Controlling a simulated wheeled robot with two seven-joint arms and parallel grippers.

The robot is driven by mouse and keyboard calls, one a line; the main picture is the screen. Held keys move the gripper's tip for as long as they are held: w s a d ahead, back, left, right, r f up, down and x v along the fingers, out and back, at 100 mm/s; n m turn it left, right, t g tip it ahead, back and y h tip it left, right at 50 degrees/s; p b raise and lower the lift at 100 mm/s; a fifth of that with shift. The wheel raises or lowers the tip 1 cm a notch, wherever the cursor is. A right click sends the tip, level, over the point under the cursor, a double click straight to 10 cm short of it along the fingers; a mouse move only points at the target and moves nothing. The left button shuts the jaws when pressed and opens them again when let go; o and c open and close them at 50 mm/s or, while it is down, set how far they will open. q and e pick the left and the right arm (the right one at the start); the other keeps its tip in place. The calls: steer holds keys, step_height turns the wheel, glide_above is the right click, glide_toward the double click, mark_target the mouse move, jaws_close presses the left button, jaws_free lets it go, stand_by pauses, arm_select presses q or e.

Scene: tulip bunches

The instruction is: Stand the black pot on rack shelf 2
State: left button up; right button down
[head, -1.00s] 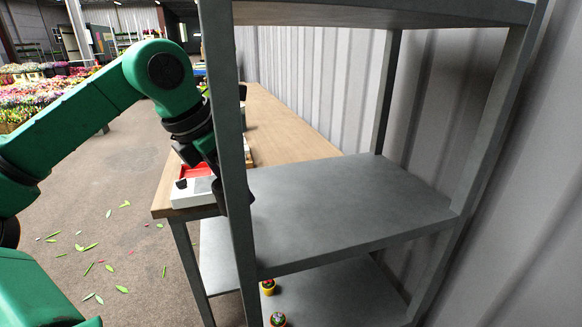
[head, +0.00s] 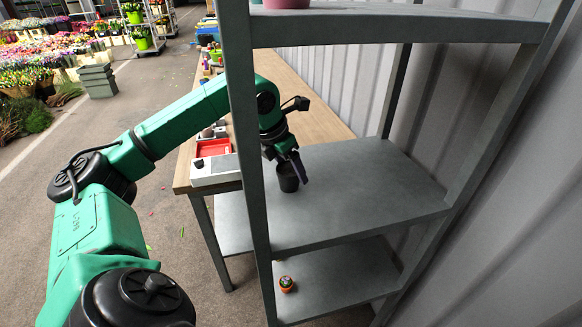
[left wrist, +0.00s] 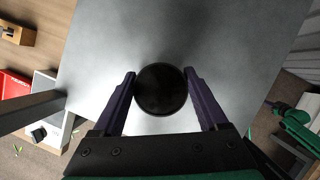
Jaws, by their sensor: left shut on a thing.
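The black pot (head: 287,180) is a small dark round pot over the left part of the rack's middle shelf (head: 370,195). It looks upright; I cannot tell for sure whether its base touches the shelf. My left gripper (head: 290,160) reaches in behind the front left post and is shut on the pot. In the left wrist view the pot (left wrist: 160,90) sits between the two fingertips (left wrist: 160,84), over the grey shelf (left wrist: 215,40). My right gripper is not in view.
The rack's front left post (head: 250,150) stands close to my arm. The upper shelf (head: 400,25) holds a pink pot (head: 286,4); the lower shelf (head: 340,280) holds a small potted cactus (head: 286,284). A wooden bench (head: 318,115) with a red-and-white device (head: 213,165) adjoins. The middle shelf's right side is clear.

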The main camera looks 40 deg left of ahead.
arm_select(q)
steer(key=o, duration=1.5)
steer(key=shift+o, duration=0.2)
